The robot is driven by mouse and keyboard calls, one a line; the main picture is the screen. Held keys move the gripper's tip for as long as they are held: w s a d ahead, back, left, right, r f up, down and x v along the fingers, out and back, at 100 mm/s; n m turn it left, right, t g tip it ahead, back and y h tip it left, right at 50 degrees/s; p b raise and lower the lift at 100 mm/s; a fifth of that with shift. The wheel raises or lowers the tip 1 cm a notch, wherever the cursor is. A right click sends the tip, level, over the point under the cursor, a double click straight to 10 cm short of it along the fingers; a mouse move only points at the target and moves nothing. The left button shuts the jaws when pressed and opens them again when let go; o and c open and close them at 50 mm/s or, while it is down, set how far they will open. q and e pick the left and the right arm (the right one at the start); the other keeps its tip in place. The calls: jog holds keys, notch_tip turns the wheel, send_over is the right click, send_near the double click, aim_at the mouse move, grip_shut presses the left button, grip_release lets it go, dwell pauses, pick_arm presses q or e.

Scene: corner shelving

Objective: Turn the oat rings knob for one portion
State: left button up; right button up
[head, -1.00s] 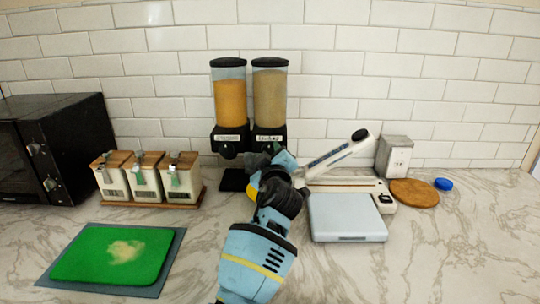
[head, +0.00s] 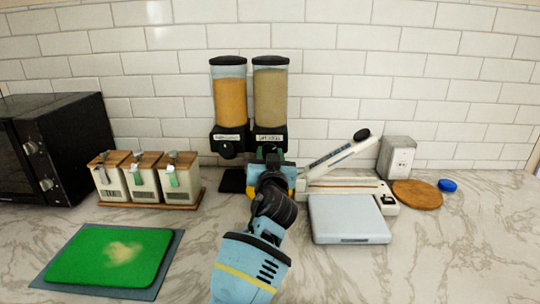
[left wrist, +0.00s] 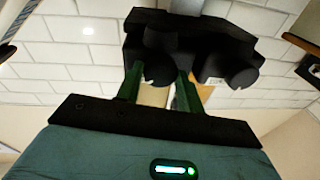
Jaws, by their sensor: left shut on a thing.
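Two clear dispensers with black lids stand side by side against the tiled wall. The left dispenser (head: 229,101) holds orange contents and the right dispenser (head: 270,98) holds beige contents. Their white labels are too small to read surely. My left gripper (head: 269,160) is at the front of the right dispenser's black base. In the left wrist view, my left gripper (left wrist: 158,88) is shut on the right dispenser's knob (left wrist: 157,66), which sits between its fingers. The other dispenser's knob (left wrist: 239,76) is free beside it. In the head view my gripper hides the held knob. My right gripper is out of view.
Left are a black microwave (head: 55,147), several wood-lidded canisters (head: 143,183) and a green board (head: 108,254). Right are a sealer-like device with a raised arm (head: 340,152), a grey flat-topped box (head: 347,220), a metal box (head: 397,157) and a round wooden board (head: 417,193).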

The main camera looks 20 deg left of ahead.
pick_arm(q)
jog(key=m, duration=0.2)
jog(key=m+p, duration=0.1)
jog(key=m, duration=0.1)
jog(key=shift+a+r, duration=0.1)
jog(key=shift+r, duration=0.15)
jog(key=m+h, duration=0.1)
jog(key=m, duration=0.2)
jog(key=shift+t+p, duration=0.35)
jog(key=shift+t, duration=0.05)
jog(key=shift+m, duration=0.6)
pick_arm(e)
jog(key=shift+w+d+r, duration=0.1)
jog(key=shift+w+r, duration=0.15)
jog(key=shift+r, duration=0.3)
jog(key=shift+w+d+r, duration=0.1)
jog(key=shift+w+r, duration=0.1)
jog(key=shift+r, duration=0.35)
pick_arm(q)
jog(key=shift+f, duration=0.1)
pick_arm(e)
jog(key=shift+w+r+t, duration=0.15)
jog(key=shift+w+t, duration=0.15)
pick_arm(q)
jog(key=o, duration=1)
jog(key=shift+f, duration=0.1)
